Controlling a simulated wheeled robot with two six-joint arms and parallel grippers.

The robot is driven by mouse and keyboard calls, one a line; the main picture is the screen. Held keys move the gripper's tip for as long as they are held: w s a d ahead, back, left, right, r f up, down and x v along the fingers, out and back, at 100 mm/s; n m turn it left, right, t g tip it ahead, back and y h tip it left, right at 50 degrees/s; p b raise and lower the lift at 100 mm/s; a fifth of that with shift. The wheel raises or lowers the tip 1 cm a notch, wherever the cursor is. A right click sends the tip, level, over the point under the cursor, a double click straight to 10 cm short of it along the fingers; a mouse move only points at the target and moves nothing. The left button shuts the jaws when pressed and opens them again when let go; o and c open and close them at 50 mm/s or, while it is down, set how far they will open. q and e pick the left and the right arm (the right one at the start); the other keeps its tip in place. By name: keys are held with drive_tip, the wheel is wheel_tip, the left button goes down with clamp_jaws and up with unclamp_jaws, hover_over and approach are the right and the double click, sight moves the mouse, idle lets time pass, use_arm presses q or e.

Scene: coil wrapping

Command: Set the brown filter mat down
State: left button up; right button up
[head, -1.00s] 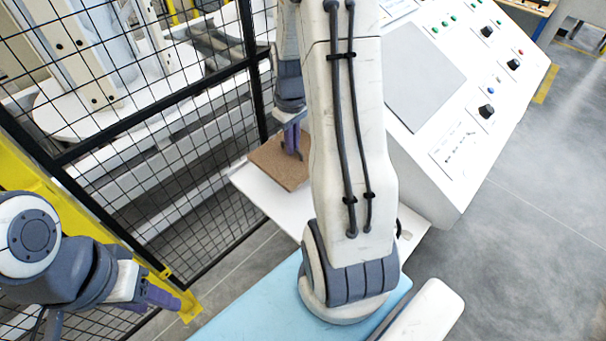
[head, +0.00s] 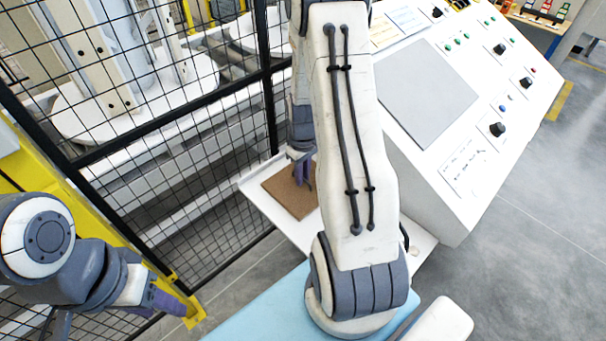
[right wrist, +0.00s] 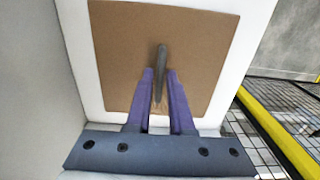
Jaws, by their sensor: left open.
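The brown filter mat (head: 284,197) is a flat square with a grey handle in its middle. It lies flat on or just above the white shelf (head: 252,187) beside the console. My right gripper (head: 301,170) is over the mat, partly hidden by my arm. In the right wrist view its purple fingers (right wrist: 160,72) are closed on either side of the mat's grey handle (right wrist: 161,60). The brown mat (right wrist: 118,52) shows there with white shelf around it. My left gripper (head: 172,302) is open and empty, away at the lower left.
A black mesh fence (head: 178,165) with a yellow frame stands left of the shelf. A white control console (head: 455,190) with knobs and buttons stands to the right. A light blue surface (head: 258,312) is at the bottom. Grey floor lies open at the right.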

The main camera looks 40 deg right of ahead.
drive_tip(key=shift+o, duration=0.6)
